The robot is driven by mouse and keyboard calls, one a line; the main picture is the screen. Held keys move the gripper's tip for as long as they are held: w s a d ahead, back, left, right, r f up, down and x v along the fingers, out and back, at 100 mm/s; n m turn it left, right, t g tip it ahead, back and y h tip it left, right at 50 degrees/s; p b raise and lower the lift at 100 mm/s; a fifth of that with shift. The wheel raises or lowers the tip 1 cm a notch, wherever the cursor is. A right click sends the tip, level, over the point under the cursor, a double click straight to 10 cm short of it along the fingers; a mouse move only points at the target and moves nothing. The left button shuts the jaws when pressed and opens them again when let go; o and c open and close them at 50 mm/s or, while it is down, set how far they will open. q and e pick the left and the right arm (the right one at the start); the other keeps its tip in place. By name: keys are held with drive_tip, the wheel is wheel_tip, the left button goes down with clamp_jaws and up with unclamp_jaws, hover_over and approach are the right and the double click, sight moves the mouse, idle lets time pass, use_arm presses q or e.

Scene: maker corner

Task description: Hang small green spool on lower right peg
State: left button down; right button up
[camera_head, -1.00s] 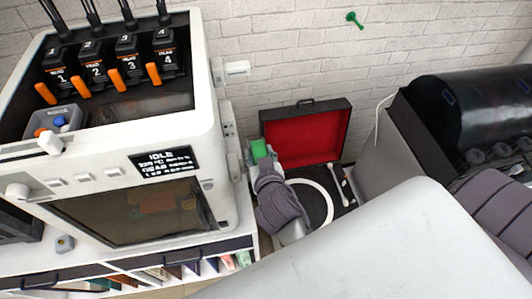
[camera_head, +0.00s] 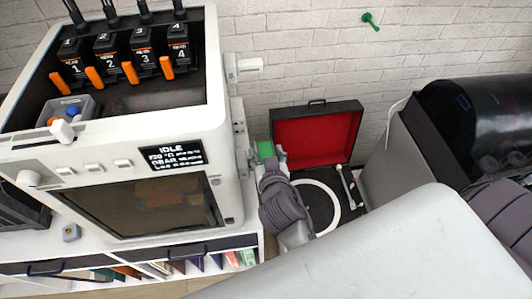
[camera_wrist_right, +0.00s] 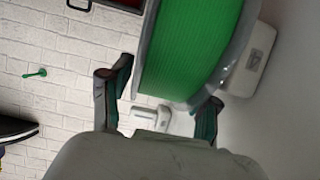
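The small green spool (camera_head: 265,150) is beside the printer's right side in the head view. It fills the top middle of the right wrist view (camera_wrist_right: 195,50). My right gripper (camera_head: 268,160) holds it; in the wrist view its two fingers (camera_wrist_right: 160,98) sit on either side of the spool's rims. An upper white peg (camera_head: 248,66) sticks out from the printer's right side. In the wrist view a white peg-like part (camera_wrist_right: 165,119) shows below the spool, between the fingers; I cannot tell which peg it is. My left gripper is not in view.
The white printer (camera_head: 222,185) stands close left of the spool. An open black case with red lining (camera_head: 318,137) lies to the right. A green peg (camera_head: 371,22) sticks out of the brick wall. A dark machine (camera_head: 480,125) stands far right.

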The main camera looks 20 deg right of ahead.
drive_tip(key=shift+o, duration=0.6)
drive_tip(key=shift+f, duration=0.1)
wheel_tip(320, 180, up, 10)
drive_tip(key=shift+r, duration=0.1)
